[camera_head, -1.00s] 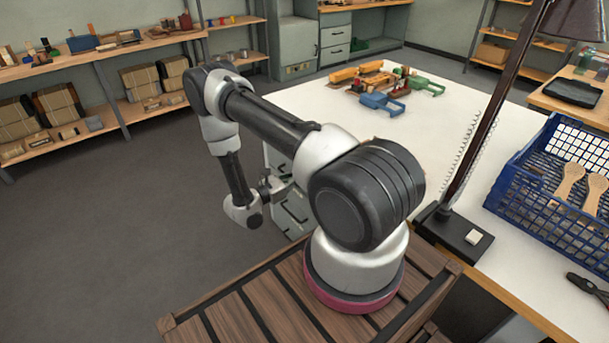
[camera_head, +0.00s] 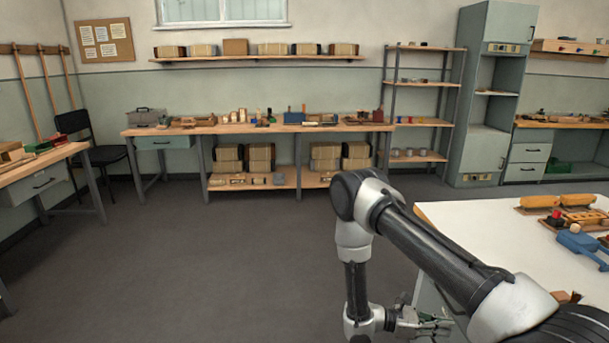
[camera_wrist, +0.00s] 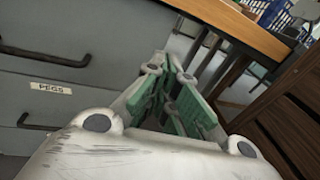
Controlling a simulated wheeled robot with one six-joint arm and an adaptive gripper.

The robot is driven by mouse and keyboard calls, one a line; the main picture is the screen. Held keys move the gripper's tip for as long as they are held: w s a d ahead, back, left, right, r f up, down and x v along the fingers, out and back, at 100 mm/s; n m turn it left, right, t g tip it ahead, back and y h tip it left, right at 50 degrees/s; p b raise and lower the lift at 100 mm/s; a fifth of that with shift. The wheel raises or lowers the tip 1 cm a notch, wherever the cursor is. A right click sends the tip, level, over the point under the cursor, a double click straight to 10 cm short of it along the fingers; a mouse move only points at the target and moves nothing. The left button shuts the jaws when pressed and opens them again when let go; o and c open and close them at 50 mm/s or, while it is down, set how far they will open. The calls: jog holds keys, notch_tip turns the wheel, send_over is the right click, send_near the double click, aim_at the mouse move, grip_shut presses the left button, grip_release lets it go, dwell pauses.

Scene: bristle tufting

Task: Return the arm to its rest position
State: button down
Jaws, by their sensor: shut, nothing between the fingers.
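My gripper (camera_head: 435,324) hangs low at the bottom of the head view, beside the left edge of the white-topped table. My arm reaches from the lower right corner and bends down at its elbow. In the wrist view my gripper (camera_wrist: 168,75) has its green-padded fingers together, with nothing between them. The fingers point along a grey drawer unit (camera_wrist: 75,80), whose drawer carries a label reading PEGS. The gripper seems close to the drawer fronts; whether it touches them I cannot tell.
The white table (camera_head: 475,225) holds a blue tool (camera_head: 580,242) and yellow-orange pieces (camera_head: 545,203). A blue crate (camera_wrist: 282,14) shows at the wrist view's top right. A long workbench (camera_head: 270,128) and shelving (camera_head: 425,122) line the back wall. The grey floor (camera_head: 200,250) at left is clear.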

jog(key=s+a+r+m+t+y, duration=0.1)
jog(key=s+r+m+y, duration=0.4)
jog(key=r, duration=0.9)
jog(key=s+a+r+m+t+y, duration=0.2)
jog(key=s+r+m+t+y, duration=0.2)
jog(key=r, duration=1.1)
jog(key=s+a+r+m+t+y, duration=0.1)
jog(key=s+r+m+y, duration=0.6)
jog(key=r, duration=0.8)
jog(key=shift+s+a+r+m+t+y, duration=0.2)
jog(key=shift+a+m+t+y, duration=0.15)
jog(key=shift+t, duration=0.45)
